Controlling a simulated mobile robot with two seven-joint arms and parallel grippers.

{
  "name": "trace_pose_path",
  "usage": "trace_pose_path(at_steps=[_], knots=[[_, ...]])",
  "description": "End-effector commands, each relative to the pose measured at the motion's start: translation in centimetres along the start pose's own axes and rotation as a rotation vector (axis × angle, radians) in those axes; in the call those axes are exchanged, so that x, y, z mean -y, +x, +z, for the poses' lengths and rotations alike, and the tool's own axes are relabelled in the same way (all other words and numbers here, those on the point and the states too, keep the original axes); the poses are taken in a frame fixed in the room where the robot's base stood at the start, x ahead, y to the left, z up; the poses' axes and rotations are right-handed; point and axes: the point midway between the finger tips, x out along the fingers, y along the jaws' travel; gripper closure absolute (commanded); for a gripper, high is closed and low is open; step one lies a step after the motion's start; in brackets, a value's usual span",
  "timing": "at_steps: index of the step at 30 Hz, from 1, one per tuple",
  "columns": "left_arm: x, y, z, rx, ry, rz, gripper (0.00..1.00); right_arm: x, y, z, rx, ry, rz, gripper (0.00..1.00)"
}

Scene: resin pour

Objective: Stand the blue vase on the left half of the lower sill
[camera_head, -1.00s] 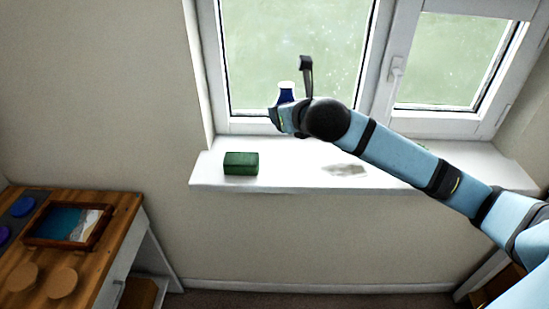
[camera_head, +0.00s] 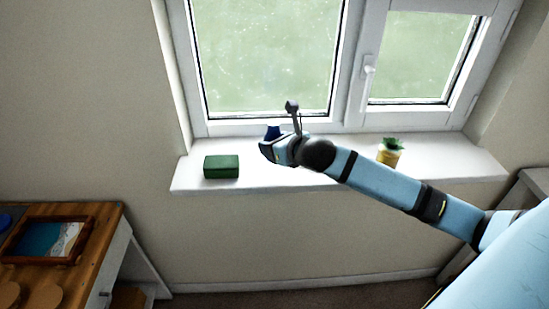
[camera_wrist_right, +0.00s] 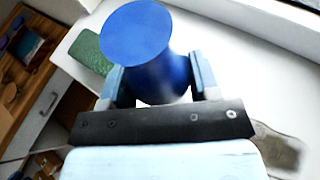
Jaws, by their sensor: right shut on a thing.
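The blue vase (camera_head: 272,132) is mostly hidden behind my right gripper (camera_head: 272,150) in the head view. Only its blue upper part shows there, above the left half of the white lower sill (camera_head: 265,181). In the right wrist view the vase (camera_wrist_right: 160,68) stands between the two fingers of my right gripper (camera_wrist_right: 160,82), which is shut on it. Its wide, round blue end faces the camera. Whether its base touches the sill is hidden. My left gripper is not in view.
A green block (camera_head: 221,167) lies on the sill just left of the vase. A yellow pot with a green plant (camera_head: 389,154) stands on the right half. A greyish patch (camera_wrist_right: 280,150) lies on the sill. The window frame (camera_head: 235,127) rises behind. A wooden cabinet (camera_head: 95,225) is at lower left.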

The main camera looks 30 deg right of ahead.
Motion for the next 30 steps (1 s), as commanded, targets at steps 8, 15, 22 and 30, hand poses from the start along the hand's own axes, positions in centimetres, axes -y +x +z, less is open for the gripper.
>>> trace_pose_path(at_steps=[8, 15, 22, 30], knots=[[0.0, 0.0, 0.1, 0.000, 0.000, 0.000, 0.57, 0.0, 0.9, -2.1, 0.000, 0.002, -0.001, 0.73], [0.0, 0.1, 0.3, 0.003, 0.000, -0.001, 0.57, 0.0, 1.8, -4.3, 0.003, 0.000, -0.001, 0.73], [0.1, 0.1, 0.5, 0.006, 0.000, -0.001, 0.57, 0.0, 1.8, -4.3, 0.002, -0.001, -0.001, 0.73], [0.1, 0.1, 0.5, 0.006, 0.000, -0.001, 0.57, 0.0, 1.9, -4.5, 0.001, 0.000, 0.000, 0.18]])
